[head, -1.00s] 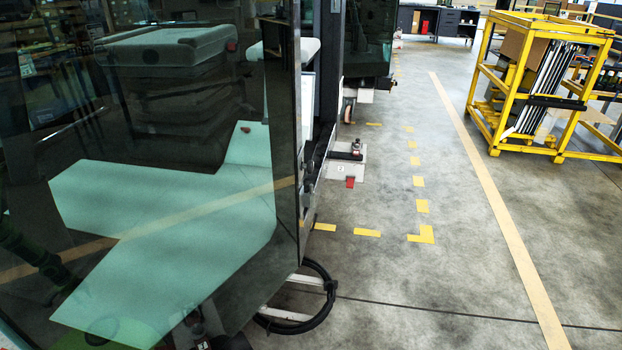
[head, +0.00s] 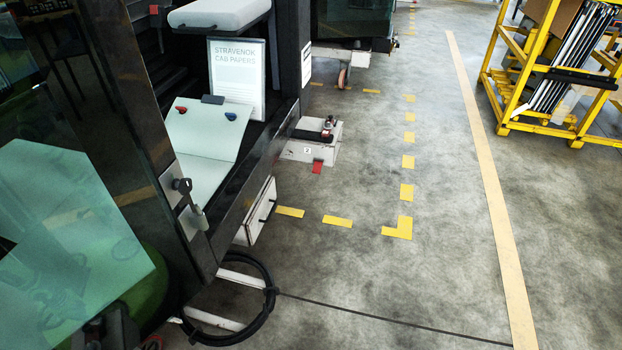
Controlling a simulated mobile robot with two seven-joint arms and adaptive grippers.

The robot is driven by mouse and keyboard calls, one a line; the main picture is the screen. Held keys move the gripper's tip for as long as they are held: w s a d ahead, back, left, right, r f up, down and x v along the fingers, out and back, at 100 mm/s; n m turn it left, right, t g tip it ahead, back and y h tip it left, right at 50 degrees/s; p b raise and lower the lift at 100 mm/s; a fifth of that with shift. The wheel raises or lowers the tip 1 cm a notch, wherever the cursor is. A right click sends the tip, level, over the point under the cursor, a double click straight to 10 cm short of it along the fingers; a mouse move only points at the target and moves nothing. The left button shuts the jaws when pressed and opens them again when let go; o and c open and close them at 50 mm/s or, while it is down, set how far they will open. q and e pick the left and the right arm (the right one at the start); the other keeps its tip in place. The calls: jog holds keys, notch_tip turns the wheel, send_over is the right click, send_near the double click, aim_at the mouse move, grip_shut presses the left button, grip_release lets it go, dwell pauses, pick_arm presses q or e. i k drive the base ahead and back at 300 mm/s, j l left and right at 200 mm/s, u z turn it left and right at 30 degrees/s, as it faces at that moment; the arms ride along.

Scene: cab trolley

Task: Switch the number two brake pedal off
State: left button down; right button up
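The corner block marked 2 (head: 308,150) is a pale block at the foot of the cab trolley, right of the dark cab frame. A small red pedal (head: 317,167) sticks out from its near side, low over the floor. I cannot tell from here whether the pedal is pressed down or up. A dark fitting (head: 314,134) lies on top of the block. Neither of my grippers shows clearly in the head view.
The cab (head: 130,120) with its glass fills the left. A cab papers sign (head: 237,77) and a sloped panel (head: 207,140) sit inside. Yellow floor dashes (head: 337,221) edge the block; open floor lies right, before a yellow rack (head: 497,92).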

aim_at(316, 169)
jog(key=i+l+u, duration=1.2)
jog(key=i+l, duration=0.2)
jog(key=l, duration=0.2)
jog(key=i+l, duration=0.2)
jog(key=l, duration=0.2)
jog(key=i+l, duration=0.2)
jog(key=l, duration=0.2)
jog(key=i+l, duration=0.2)
jog(key=l, duration=0.2)
